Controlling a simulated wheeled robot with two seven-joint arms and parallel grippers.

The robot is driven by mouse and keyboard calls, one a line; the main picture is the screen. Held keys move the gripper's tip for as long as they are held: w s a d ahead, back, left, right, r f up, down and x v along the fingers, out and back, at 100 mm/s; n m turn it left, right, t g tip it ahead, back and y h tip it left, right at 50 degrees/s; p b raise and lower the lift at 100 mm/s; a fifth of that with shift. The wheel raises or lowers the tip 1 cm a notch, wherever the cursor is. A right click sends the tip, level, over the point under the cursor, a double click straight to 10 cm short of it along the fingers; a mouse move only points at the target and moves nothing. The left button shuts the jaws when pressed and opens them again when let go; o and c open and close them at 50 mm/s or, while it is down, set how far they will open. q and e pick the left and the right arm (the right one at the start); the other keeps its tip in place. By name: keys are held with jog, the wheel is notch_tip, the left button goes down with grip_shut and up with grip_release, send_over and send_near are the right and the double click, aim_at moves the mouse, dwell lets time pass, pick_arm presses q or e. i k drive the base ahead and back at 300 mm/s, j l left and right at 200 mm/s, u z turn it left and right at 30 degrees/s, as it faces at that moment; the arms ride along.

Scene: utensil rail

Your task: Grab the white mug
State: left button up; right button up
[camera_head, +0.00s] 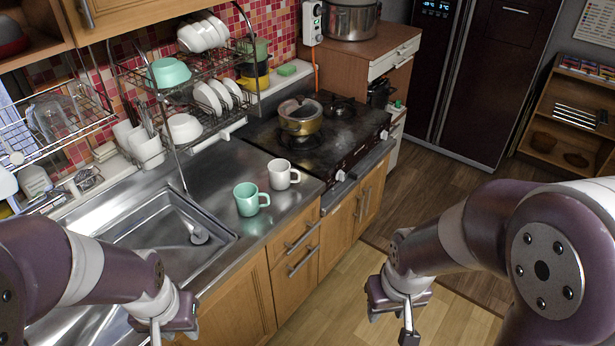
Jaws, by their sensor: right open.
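The white mug (279,174) stands upright on the steel counter (222,170), close to the stove's front left corner. A mint-green mug (246,200) stands just in front of it and to its left, with its handle to the right. My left gripper (172,328) is at the bottom edge of the view, in front of the sink and apart from both mugs. Its fingers are partly cut off, so its opening cannot be judged. My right gripper (394,310) is open and empty over the floor, to the right of and nearer than the white mug.
The sink (165,235) lies left of the mugs. A stove (330,135) with a lidded pot (300,116) stands behind and right of them. A wire dish rack (180,90) with bowls and plates rises behind the counter. The floor (340,290) before the cabinets is clear.

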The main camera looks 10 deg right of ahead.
aim_at(279, 170)
jog(key=i+l+u, duration=0.3)
jog(key=i+l, duration=0.25)
jog(key=i+l+u, duration=0.1)
jog(key=i+l, duration=0.15)
jog(key=i+l+u, duration=0.15)
jog(key=l, duration=0.3)
jog(key=i+l+u, duration=0.15)
jog(key=l, duration=0.25)
jog(key=i+l+u, duration=0.15)
jog(key=i+l, duration=0.15)
jog(key=i+l+u, duration=0.15)
jog(key=l, duration=0.4)
